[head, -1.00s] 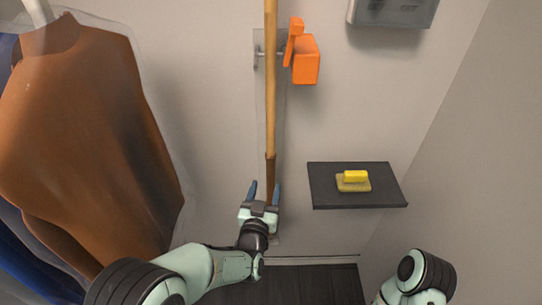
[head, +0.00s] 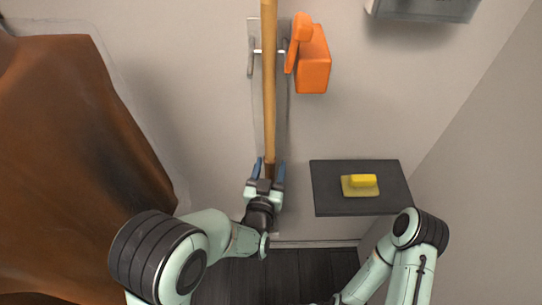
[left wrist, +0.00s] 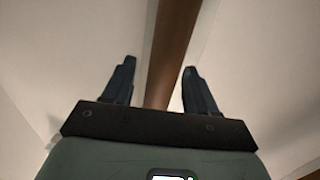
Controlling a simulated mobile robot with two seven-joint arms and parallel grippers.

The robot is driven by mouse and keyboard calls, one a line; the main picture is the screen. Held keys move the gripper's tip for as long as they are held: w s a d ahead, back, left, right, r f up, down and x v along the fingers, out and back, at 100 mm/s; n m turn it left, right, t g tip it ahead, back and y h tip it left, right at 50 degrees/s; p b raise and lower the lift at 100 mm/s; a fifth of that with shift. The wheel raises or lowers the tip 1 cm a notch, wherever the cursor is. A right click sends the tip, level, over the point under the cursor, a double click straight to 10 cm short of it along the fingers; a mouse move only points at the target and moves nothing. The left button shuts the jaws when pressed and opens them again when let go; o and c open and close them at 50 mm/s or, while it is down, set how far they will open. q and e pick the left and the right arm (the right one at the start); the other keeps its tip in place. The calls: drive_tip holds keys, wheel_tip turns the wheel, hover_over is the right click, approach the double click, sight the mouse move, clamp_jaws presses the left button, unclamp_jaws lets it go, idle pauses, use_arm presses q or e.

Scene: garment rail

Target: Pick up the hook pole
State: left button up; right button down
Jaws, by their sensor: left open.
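The hook pole (head: 269,90) is a long wooden pole standing upright against the wall, with a darker brown lower part. Its top runs out of the head view. My left gripper (head: 270,165) is open, with its two blue-grey fingers on either side of the pole's lower part. In the left wrist view the brown pole (left wrist: 172,50) runs between the open fingers (left wrist: 158,80), with a gap on each side. My right arm shows at the lower right of the head view, but its gripper is not visible.
A metal bracket (head: 252,50) on a wall plate is beside the pole. An orange holder (head: 313,62) is right of it. A dark shelf (head: 328,199) carries a yellow brush-like item (head: 361,184). A grey box (head: 425,8) is at upper right. A brown garment (head: 70,160) hangs at left.

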use_arm(q)
drive_tip(key=shift+s, duration=0.15)
use_arm(e)
drive_tip(key=shift+s, duration=0.1)
use_arm(q)
clamp_jaws()
drive_tip(key=shift+r, duration=0.15)
use_arm(e)
drive_tip(key=shift+s, duration=0.15)
